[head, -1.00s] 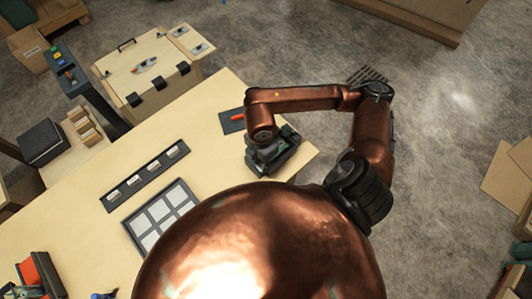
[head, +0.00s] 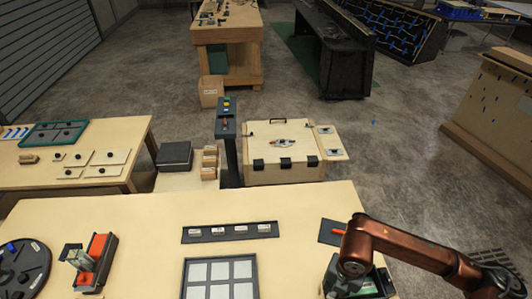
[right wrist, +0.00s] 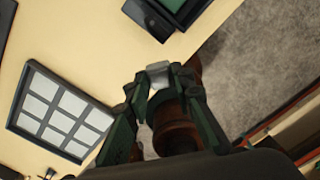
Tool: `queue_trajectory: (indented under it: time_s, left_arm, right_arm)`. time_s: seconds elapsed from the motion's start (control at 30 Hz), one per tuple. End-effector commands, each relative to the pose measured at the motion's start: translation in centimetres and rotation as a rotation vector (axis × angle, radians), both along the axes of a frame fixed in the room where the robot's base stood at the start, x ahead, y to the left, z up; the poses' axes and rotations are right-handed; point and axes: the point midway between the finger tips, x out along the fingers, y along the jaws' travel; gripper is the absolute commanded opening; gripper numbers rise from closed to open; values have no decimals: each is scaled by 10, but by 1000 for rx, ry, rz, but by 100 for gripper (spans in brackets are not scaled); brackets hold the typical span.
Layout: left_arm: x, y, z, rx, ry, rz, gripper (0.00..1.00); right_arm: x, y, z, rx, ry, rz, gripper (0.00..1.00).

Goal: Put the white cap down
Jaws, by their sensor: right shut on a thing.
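The white cap (right wrist: 158,68) shows as a small pale block between the fingertips of my right gripper (right wrist: 157,82) in the right wrist view. The green-and-dark fingers are shut on it, and they hide part of it. My left gripper is in neither view.
A framed panel of pale squares (head: 220,271) lies on the table (head: 120,215); it also shows in the wrist view (right wrist: 16,122). A dark strip (head: 230,238) holds several pale blocks. A dark pad with a red-orange item (head: 332,231) lies by my arm. A hinged wooden box (head: 285,170) stands behind.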

Motion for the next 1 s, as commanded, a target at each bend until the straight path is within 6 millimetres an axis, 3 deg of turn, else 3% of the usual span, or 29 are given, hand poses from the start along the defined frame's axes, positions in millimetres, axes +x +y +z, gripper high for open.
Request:
queue_trajectory:
  time_s: [1.0]
  left_arm:
    - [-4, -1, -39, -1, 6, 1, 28]
  right_arm:
    - [56, 2, -16, 27, 17, 2009, 10]
